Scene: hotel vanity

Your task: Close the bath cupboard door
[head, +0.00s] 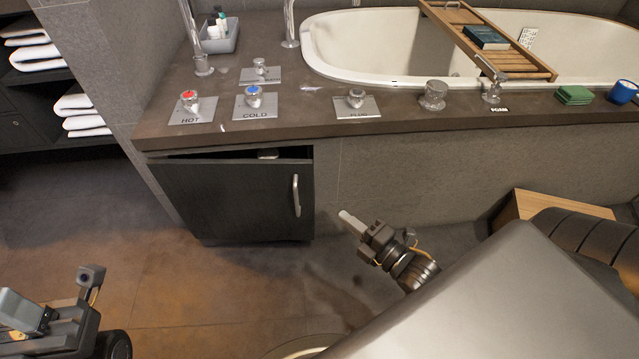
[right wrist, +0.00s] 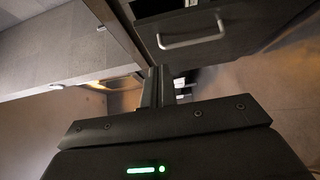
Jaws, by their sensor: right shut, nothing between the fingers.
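The dark bath cupboard door (head: 220,198) hangs under the front of the tub counter. It stands ajar, with a dark gap along its top edge and a small pale item partly visible behind it. Its metal handle (head: 296,195) is near the right edge. The door (right wrist: 245,25) and handle (right wrist: 195,38) also show in the right wrist view. My right gripper (head: 346,217) is shut and empty, to the right of the door and apart from the handle in the head view. My left gripper (head: 22,312) is low at the left, far from the door; its jaw opening is unclear.
The counter (head: 320,132) overhangs the door and carries hot and cold taps, other knobs and a tray of bottles (head: 218,35). The bathtub (head: 370,50) is behind. Towel shelves (head: 35,55) stand left. A wooden stool or box (head: 545,205) is at right. The floor before the door is clear.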

